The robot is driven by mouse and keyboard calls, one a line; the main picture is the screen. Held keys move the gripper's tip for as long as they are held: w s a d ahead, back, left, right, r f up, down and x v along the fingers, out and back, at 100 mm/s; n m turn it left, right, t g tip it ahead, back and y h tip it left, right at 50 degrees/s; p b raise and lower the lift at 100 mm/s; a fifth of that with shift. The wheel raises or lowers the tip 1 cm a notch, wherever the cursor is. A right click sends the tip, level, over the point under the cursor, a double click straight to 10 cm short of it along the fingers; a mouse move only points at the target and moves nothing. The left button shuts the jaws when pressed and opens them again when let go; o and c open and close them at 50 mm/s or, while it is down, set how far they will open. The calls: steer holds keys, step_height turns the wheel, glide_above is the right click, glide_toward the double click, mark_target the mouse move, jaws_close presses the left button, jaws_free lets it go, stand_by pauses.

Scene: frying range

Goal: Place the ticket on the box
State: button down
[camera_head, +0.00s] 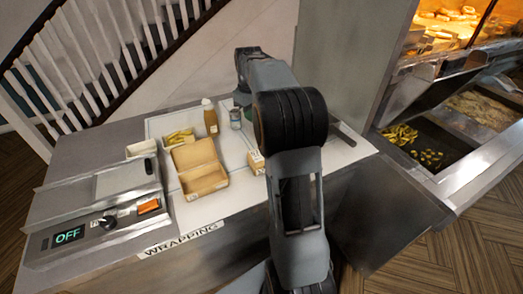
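The box is an open brown takeaway carton (207,186) on the wrapping counter, its lid (193,153) tilted up at the back. A small white mark shows at its lower front left corner, too small to read. I cannot make out a separate ticket for certain. My arm rises in front of the counter, right of the carton, and bends over at the top. My gripper's fingers are hidden behind my own arm, so I cannot see whether they hold anything.
Left of the carton is a machine with a display reading OFF (69,236). Behind the carton are a tray of chips (178,138), a brown bottle (210,120) and a grey can (235,119). A small tan box (256,162) stands beside my arm. Fryers (425,150) are at right.

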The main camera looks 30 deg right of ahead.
steer(key=s+f, duration=0.6)
steer(key=s, duration=0.1)
steer(key=shift+s+a+f, duration=0.1)
steer(key=shift+a+f, duration=0.15)
steer(key=shift+f, duration=0.1)
steer(key=shift+s+f+p, duration=0.15)
steer(key=shift+f+p, duration=0.15)
steer(key=shift+f, duration=1.35)
steer(key=shift+f, duration=0.1)
steer(key=shift+f, duration=0.15)
steer(key=c, duration=1.3)
jaws_free()
steer(key=shift+c, duration=0.2)
